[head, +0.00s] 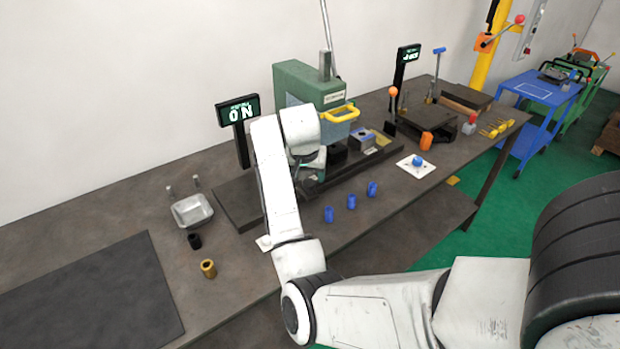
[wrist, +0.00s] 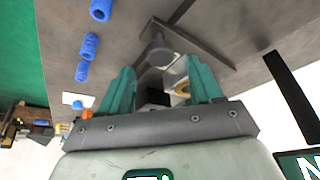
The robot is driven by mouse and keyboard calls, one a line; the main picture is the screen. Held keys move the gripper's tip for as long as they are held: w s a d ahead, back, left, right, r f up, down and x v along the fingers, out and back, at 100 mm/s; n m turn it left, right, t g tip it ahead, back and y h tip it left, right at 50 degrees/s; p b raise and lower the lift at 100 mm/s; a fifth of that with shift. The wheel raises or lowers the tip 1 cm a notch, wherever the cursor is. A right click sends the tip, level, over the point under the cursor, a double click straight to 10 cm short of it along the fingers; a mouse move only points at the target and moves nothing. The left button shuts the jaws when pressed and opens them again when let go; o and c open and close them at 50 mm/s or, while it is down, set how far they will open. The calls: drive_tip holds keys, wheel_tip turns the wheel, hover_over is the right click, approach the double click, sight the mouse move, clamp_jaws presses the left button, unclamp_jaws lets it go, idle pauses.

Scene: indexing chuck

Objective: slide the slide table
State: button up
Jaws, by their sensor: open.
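A long dark bed (head: 236,208) lies along the bench under the green machine (head: 298,82); I take it to carry the slide table, whose exact outline is hard to tell. A grey block with a round hole (head: 362,138) sits on it at the right. My arm hides the middle of the bed and most of my gripper in the head view. In the wrist view my gripper (wrist: 160,66) has its teal fingers apart. A grey round knob (wrist: 158,50) on a dark plate shows beyond and between them, with a black block (wrist: 157,97) lower down. I cannot tell whether anything touches the fingers.
Several blue cylinders (head: 350,202) stand on the front of the bench. A yellow handle (head: 340,115) fronts the machine's guard. A sign (head: 238,111) and a metal tray (head: 192,211) stand at left. A white plate with a blue part (head: 417,167) lies at right.

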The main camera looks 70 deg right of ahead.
sight(309, 182)
drive_tip(key=shift+x, duration=2.1)
clamp_jaws()
